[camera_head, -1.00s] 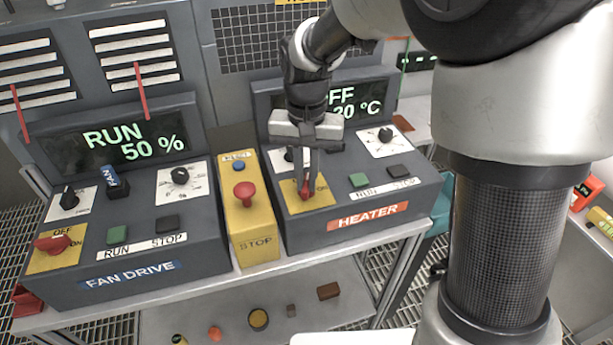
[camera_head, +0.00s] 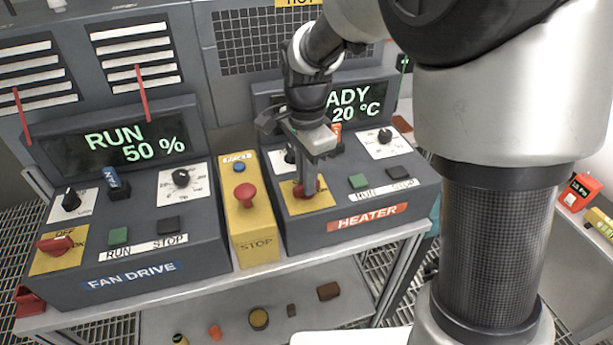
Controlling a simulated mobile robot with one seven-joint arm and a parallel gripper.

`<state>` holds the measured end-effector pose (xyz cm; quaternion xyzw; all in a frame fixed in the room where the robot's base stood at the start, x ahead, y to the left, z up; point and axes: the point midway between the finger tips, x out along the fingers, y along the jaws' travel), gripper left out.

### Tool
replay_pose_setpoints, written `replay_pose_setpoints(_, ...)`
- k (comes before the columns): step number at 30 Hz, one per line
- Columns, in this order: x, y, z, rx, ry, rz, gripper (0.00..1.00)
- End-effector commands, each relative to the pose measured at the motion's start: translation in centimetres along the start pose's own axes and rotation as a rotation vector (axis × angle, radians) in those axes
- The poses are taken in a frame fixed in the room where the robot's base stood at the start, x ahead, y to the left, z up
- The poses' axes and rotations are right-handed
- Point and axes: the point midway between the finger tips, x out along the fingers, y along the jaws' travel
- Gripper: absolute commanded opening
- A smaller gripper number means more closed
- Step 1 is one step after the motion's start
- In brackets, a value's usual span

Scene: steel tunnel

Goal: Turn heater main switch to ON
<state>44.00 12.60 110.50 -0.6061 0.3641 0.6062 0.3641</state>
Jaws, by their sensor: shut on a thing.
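The heater box (camera_head: 347,211) stands right of centre with an orange HEATER label. Its main switch is a red knob (camera_head: 308,188) on a yellow plate (camera_head: 291,199) at the front left of its top. My gripper (camera_head: 305,183) reaches down from above and is shut on the red knob; its fingers hide part of the knob. The heater display (camera_head: 366,101) is partly hidden by my arm; it shows letters ending in "ADY" and "20 °C".
The yellow box with a red STOP button (camera_head: 246,194) stands just left of the heater. The fan drive box (camera_head: 128,264) is farther left, its display reading RUN 50 %. Green RUN (camera_head: 358,181) and dark STOP (camera_head: 398,173) buttons sit right of the heater switch.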

Motion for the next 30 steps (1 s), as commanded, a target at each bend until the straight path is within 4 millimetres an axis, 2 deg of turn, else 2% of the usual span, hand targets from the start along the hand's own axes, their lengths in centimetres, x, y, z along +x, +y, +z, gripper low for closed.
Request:
replay_pose_setpoints(12,-0.05,-0.02,0.02,0.195,0.0,-0.001,0.0)
replay_pose_setpoints(29,-0.02,-0.02,0.01,0.226,0.0,-0.001,0.0)
replay_pose_setpoints(30,-0.02,-0.02,0.01,0.227,0.0,-0.001,0.14)
